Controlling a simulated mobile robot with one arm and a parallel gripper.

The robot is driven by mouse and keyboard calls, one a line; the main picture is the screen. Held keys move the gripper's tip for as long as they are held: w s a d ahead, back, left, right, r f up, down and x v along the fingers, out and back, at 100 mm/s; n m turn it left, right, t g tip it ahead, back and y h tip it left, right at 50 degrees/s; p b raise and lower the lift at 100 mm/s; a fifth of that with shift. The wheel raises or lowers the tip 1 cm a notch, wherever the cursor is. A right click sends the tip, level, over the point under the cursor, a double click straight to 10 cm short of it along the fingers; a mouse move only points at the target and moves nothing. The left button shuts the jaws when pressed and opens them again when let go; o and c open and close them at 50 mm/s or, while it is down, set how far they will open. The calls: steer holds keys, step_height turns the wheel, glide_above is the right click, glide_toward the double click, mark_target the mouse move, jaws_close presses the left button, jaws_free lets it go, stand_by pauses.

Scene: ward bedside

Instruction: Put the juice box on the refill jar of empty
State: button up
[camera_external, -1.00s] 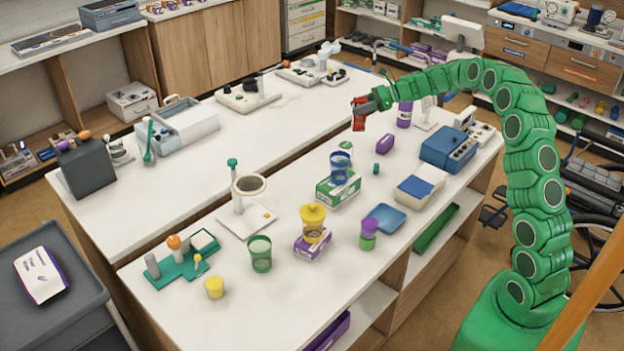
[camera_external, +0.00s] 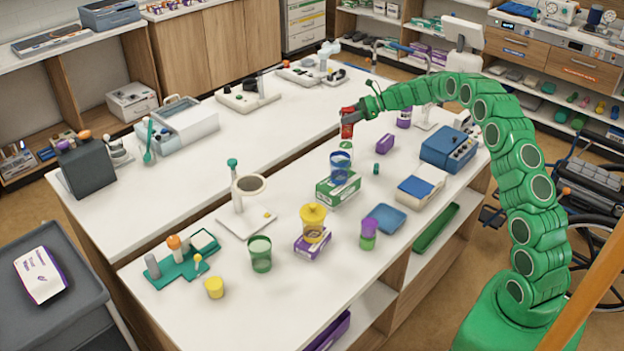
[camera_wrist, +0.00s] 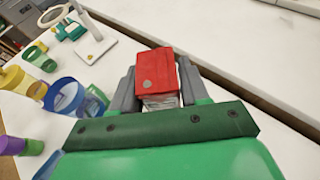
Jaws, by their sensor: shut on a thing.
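My gripper (camera_external: 353,117) is shut on a red juice box (camera_external: 347,129) and holds it above the back part of the counter, behind the blue jar. In the wrist view the juice box (camera_wrist: 158,72) sits between both grey fingers, its red top with a round grey spot facing the camera. A see-through blue jar (camera_external: 340,163) stands on a green and white box (camera_external: 338,188). A yellow jar (camera_external: 312,221) with a yellow top stands on a purple and white box (camera_external: 311,246). A green jar (camera_external: 260,255) stands on the counter. I cannot tell which jar is empty.
A white stand with a ring (camera_external: 248,186) is to the left.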

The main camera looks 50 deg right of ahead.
steer(key=shift+f, duration=1.45)
steer(key=shift+f, duration=0.15)
steer(key=o, duration=1.2)
steer(key=shift+d+r, duration=0.1)
steer(key=shift+r, duration=0.1)
steer(key=v, duration=1.1)
steer(key=shift+s+d, duration=0.3)
steer(key=shift+s, duration=0.05)
